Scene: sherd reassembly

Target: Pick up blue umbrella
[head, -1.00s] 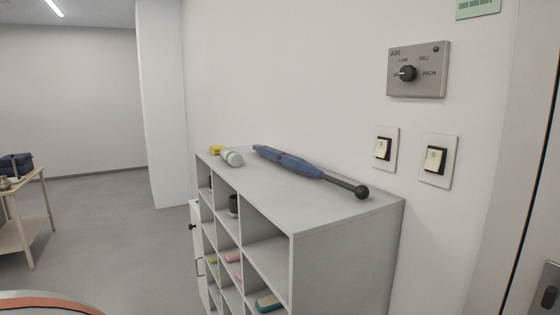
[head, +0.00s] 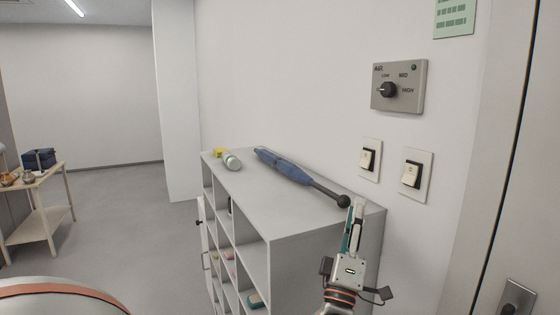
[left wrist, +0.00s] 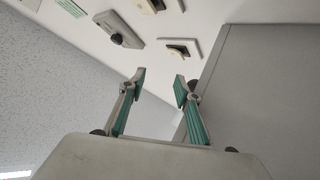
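The folded blue umbrella (head: 285,169) lies on top of the grey shelf unit (head: 240,189), close to the wall. Its dark shaft and round black handle knob point toward the shelf's near right corner. My left gripper (head: 357,208) is upright in front of the shelf's near end, its fingertips just right of the knob in the head view. I cannot tell how far apart in depth they are. The left wrist view shows the gripper (left wrist: 160,82) open, with nothing between its green-padded fingers. The umbrella is not in that view. My right gripper is not in view.
A pale green and white cylinder (head: 232,161) and a yellow block (head: 220,153) stand at the shelf top's far end. Wall switches (head: 411,174) and an air dial panel (head: 399,87) are on the right wall. A small table (head: 35,206) is far left. Floor between is clear.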

